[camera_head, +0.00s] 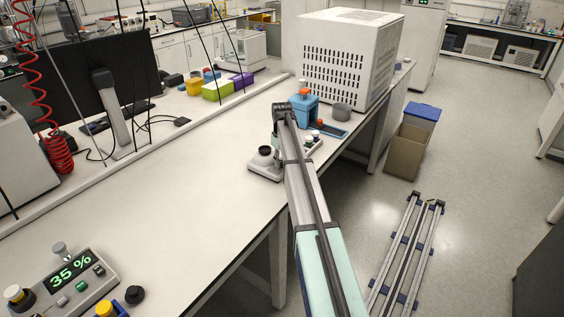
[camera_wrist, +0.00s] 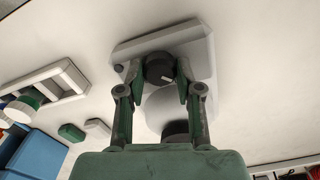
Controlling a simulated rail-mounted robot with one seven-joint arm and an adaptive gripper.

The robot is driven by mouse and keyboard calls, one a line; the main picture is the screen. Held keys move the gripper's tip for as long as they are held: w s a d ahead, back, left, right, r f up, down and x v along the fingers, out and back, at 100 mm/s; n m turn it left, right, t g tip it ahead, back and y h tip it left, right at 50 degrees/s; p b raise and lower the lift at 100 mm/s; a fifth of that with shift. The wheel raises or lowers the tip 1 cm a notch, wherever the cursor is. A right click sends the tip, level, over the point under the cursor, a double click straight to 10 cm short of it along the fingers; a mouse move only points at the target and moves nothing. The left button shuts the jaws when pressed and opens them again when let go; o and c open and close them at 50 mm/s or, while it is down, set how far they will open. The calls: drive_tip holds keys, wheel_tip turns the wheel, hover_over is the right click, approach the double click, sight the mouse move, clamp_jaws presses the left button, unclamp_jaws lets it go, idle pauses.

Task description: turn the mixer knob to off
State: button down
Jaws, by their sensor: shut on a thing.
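The mixer (camera_head: 265,168) is a small pale grey device on the white bench, partly hidden behind my arm in the head view. In the wrist view, the mixer's base (camera_wrist: 198,50) carries a dark round knob (camera_wrist: 160,66) with a short white mark at its lower right. My gripper (camera_wrist: 164,76) has its two green fingers on either side of the knob, shut on it. A small dark button (camera_wrist: 118,68) sits left of the knob. A pale round part with a dark top (camera_wrist: 175,128) is partly covered by my gripper.
A blue container (camera_head: 304,110) and a grey cup (camera_head: 341,111) stand behind the mixer, near a large white vented box (camera_head: 345,60). A controller reading 35 % (camera_head: 68,278) stands at the front left. A monitor (camera_head: 90,75) is at left. The bench middle is clear.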

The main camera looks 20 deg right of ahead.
drive_tip(key=shift+s+f+n, duration=0.1)
drive_tip(key=shift+s+n, duration=0.05)
drive_tip(key=shift+n, duration=1.05)
drive_tip(key=c, duration=0.8)
unclamp_jaws()
drive_tip(key=shift+o, duration=0.2)
wheel_tip(320, 180, up, 12)
